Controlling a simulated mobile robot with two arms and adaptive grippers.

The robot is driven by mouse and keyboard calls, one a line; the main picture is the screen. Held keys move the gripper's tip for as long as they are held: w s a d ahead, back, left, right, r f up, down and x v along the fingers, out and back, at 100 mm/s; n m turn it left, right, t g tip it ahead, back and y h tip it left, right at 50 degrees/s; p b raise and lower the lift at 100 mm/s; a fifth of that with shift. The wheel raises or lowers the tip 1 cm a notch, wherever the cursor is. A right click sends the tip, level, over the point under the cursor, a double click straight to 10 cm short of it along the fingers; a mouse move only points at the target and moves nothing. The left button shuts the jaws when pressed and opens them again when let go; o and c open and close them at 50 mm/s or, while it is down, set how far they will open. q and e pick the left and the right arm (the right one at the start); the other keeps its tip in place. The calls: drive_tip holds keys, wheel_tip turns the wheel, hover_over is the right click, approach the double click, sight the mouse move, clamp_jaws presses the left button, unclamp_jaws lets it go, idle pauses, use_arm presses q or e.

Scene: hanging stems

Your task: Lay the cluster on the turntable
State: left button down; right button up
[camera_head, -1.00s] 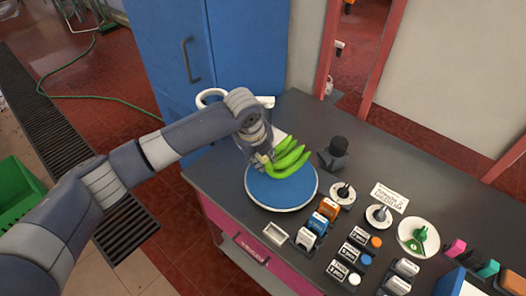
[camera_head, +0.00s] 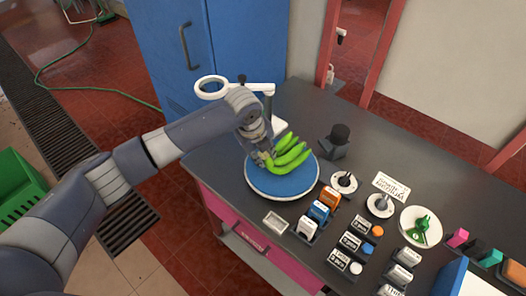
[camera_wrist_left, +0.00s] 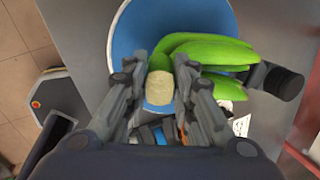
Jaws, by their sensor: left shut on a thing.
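The cluster (camera_head: 291,152) is a bunch of several green, banana-like fruits with a pale cut stem end. My left gripper (camera_head: 262,158) is shut on that stem end. In the left wrist view the pale stem (camera_wrist_left: 160,88) sits between the two fingers of the gripper (camera_wrist_left: 160,98), and the green fruits (camera_wrist_left: 213,50) extend to the right. The turntable (camera_head: 281,183) is a round blue disc with a white rim, directly below the cluster. Whether the fruits touch its surface I cannot tell. My right gripper is not in view.
A ring magnifier on a stand (camera_head: 211,88) is behind my left gripper. A dark device with a round knob (camera_head: 335,140) stands right of the turntable. A small metal tray (camera_head: 275,222), stamps (camera_head: 318,212) and a white dish (camera_head: 421,227) occupy the grey bench's front and right.

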use_arm(q)
drive_tip(key=shift+f, duration=0.25)
idle(0.3)
drive_tip(key=c, duration=1.2)
unclamp_jaws()
drive_tip(key=shift+c, duration=0.2)
drive_tip(key=shift+s+f, duration=0.1)
drive_tip(key=shift+f, duration=0.05)
drive_tip(key=v, duration=1.2)
